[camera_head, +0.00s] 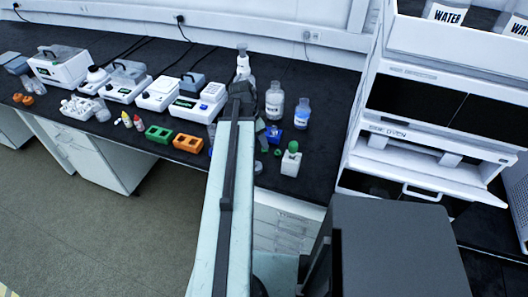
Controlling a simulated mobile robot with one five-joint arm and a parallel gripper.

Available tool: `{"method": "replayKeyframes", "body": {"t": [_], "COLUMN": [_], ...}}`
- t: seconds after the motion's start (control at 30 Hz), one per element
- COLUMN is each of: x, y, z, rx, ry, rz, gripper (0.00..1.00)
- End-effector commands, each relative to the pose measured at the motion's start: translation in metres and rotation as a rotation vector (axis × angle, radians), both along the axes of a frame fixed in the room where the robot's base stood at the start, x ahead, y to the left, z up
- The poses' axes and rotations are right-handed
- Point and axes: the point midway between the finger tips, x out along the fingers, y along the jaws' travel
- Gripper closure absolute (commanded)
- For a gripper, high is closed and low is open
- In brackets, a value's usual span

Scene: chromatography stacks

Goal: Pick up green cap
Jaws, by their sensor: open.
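A green cap (293,146) sits on top of a small white bottle (291,163) near the front edge of the dark bench, right of my arm. A smaller green piece (277,152) lies on the bench just left of that bottle. My arm reaches forward over the bench, and my gripper (262,138) shows only in part beside the arm's far end, left of the white bottle and apart from the green cap. It is open, and I see nothing held in it. The arm hides part of the bench beneath it.
Green (158,134) and orange (188,143) racks and white instruments (199,103) lie left of my arm. A white oven (425,150) stands at right. Bench right of the white bottle is clear.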

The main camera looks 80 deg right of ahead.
Motion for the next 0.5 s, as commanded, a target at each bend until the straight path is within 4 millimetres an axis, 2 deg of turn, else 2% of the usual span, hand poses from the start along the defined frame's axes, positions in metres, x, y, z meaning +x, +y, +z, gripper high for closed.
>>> {"method": "replayKeyframes", "body": {"t": [0.3, 0.5], "x": [-0.008, -0.009], "y": [-0.002, -0.003], "z": [-0.050, -0.048], "rx": [-0.001, 0.000], "ry": [0.000, 0.000], "rz": [0.001, 0.003], "gripper": [0.50, 0.50]}}
